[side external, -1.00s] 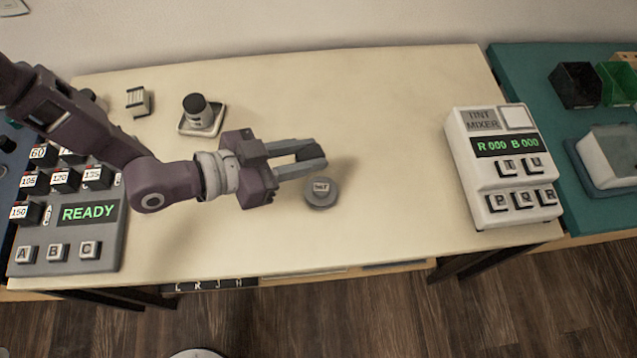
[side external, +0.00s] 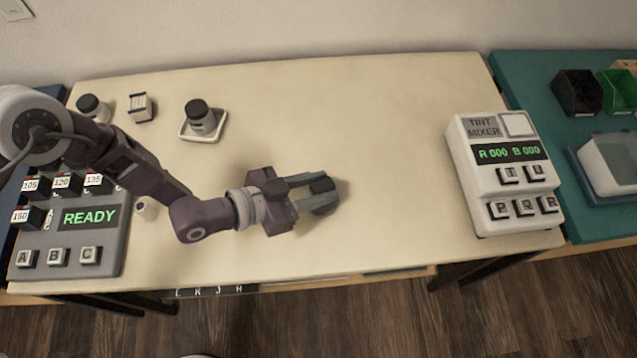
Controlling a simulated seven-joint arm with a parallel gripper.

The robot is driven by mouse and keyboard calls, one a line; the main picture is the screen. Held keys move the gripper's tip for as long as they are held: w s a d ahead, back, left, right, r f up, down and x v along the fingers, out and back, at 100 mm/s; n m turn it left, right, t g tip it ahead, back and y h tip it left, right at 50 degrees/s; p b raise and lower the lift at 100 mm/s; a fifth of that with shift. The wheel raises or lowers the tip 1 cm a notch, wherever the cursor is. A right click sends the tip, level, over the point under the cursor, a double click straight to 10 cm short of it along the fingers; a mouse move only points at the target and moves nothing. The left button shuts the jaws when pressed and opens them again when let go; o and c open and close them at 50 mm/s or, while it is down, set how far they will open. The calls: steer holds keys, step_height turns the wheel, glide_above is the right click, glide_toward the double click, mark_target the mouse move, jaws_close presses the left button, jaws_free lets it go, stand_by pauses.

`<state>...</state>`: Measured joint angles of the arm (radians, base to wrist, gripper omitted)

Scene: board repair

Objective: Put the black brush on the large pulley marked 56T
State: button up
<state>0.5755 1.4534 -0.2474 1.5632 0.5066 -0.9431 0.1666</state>
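The brush is a small dark block, partly covered by the fingers. I cannot tell whether the brush touches the pulley.
A black-capped jar (side external: 200,116) stands on a small white tray at the back left, near a striped block (side external: 141,107). A grey keypad console (side external: 72,240) reads READY at left. The white tint mixer (side external: 505,175) stands at right. The table between is clear.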

steer(key=shift+o, duration=1.1)
steer(key=shift+r, duration=0.1)
steer(key=v, duration=1.2)
steer(key=shift+r, duration=0.15)
